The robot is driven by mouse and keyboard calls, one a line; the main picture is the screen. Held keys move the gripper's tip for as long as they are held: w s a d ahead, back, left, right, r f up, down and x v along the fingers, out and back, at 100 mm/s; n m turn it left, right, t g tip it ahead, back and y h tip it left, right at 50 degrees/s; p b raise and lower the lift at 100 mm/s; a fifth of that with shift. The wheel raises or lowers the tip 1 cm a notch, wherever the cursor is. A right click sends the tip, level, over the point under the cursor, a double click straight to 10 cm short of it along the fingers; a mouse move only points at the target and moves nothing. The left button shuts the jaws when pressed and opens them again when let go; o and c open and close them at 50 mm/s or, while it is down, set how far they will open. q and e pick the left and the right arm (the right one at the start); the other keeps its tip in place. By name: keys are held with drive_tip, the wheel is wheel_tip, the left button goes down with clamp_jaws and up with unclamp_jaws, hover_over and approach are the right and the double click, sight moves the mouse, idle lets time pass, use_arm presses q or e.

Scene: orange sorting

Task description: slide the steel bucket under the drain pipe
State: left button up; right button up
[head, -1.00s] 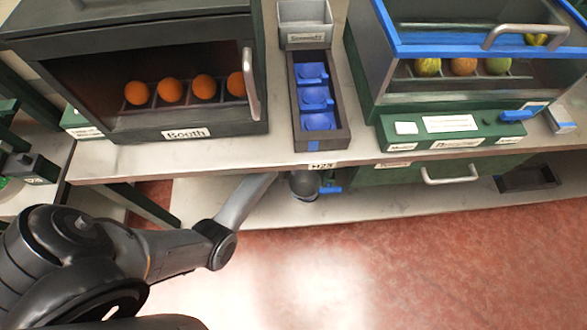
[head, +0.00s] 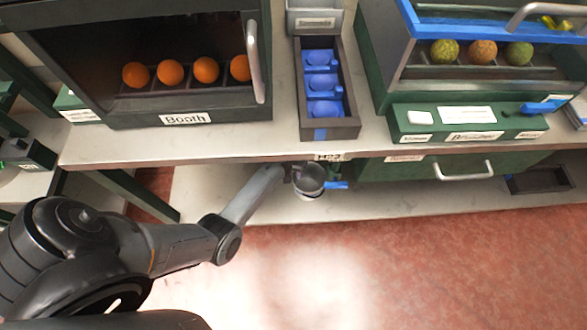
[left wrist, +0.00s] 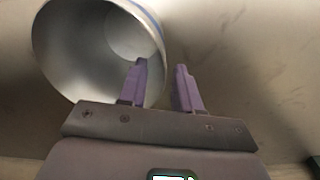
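The steel bucket (left wrist: 75,50) fills the upper left of the left wrist view, its round mouth towards the camera and a blue line along its upper right rim. My left gripper (left wrist: 161,66) has two purple fingers apart. The left finger overlaps the bucket's mouth and the right finger is outside its rim; contact with the wall is unclear. In the head view my left arm reaches under the counter to a round grey shape, where I cannot separate hand and bucket clearly. The drain pipe cannot be made out. My right gripper is out of view.
The counter edge (head: 230,152) overhangs a pale lower shelf (head: 410,207). A green drawer with a steel handle (head: 463,172) is to the right, with a dark tray (head: 539,180) beyond it. Oranges (head: 171,73) sit in the Booth cabinet above. Red floor is open in front.

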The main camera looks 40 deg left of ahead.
sight(295, 176)
use_arm(q)
drive_tip(key=shift+w+d+f+b, duration=0.15)
drive_tip(key=shift+f+b, duration=0.85)
drive_tip(key=shift+f, duration=1.05)
clamp_jaws()
